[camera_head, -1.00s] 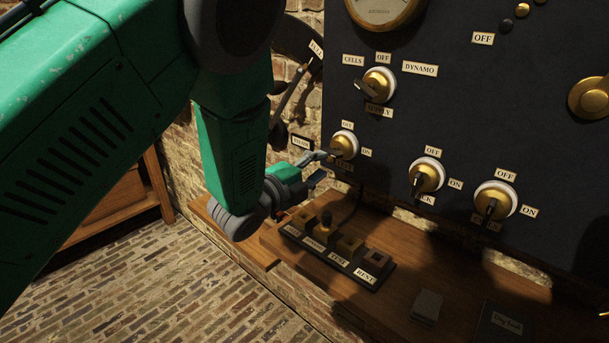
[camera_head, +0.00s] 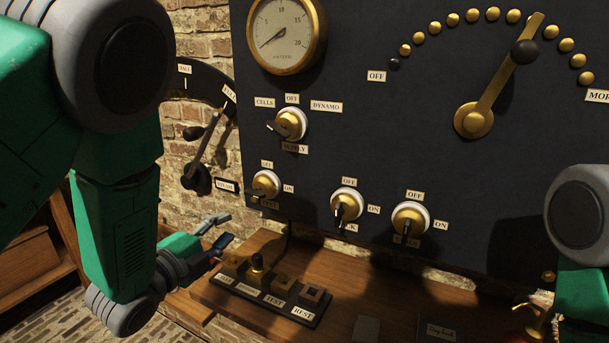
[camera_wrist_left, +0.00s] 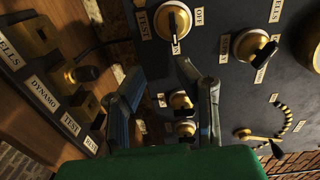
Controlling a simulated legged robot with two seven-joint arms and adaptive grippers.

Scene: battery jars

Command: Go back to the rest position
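My left gripper (camera_head: 222,231) is open and empty, in front of the lower left of the dark panel. It hangs a little above and left of the peg board, apart from the TEST switch (camera_head: 265,186). In the left wrist view its two fingers (camera_wrist_left: 165,95) are spread with nothing between them. My right arm (camera_head: 582,245) shows at the right edge of the head view.
The dark panel (camera_head: 350,120) carries a round gauge (camera_head: 284,32), rotary switches and a brass lever (camera_head: 497,85). The labelled peg board (camera_head: 270,292) lies on the wooden shelf (camera_head: 375,318). A wall lever (camera_head: 205,150) stands left of the panel.

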